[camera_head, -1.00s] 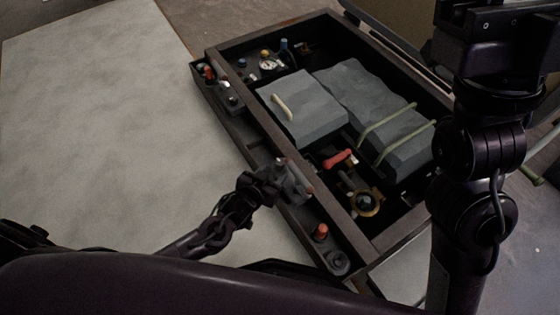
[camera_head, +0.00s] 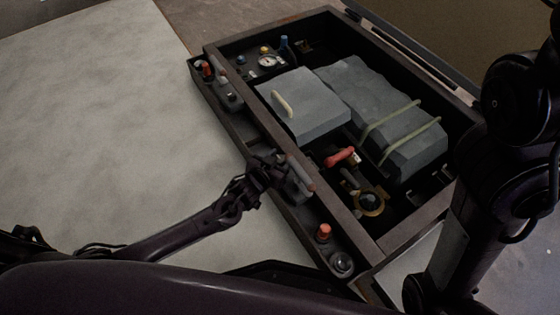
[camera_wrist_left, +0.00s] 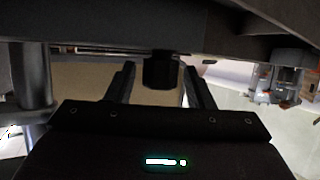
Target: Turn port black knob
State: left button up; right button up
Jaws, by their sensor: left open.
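A dark faceted knob (camera_wrist_left: 161,70) shows in the left wrist view, projecting from a dark panel. It sits between and beyond my left gripper's fingers, with gaps on both sides. In the head view my left gripper (camera_head: 282,171) is at the side ledge of the box, beside a grey lever unit (camera_head: 299,179). Its two fingers also show in the left wrist view (camera_wrist_left: 160,88), spread apart and empty. The knob in front of it cannot be made out in the head view. My right arm shows at the right, but its gripper is out of frame.
The open box (camera_head: 250,124) holds grey blocks, a red handle (camera_head: 339,157) and a brass ring fitting (camera_head: 369,201). A red knob (camera_head: 323,232) and a round dark knob (camera_head: 341,264) sit on the near ledge. The pale surface at left is clear.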

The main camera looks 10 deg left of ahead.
pick_arm(q)
jog(key=c, duration=1)
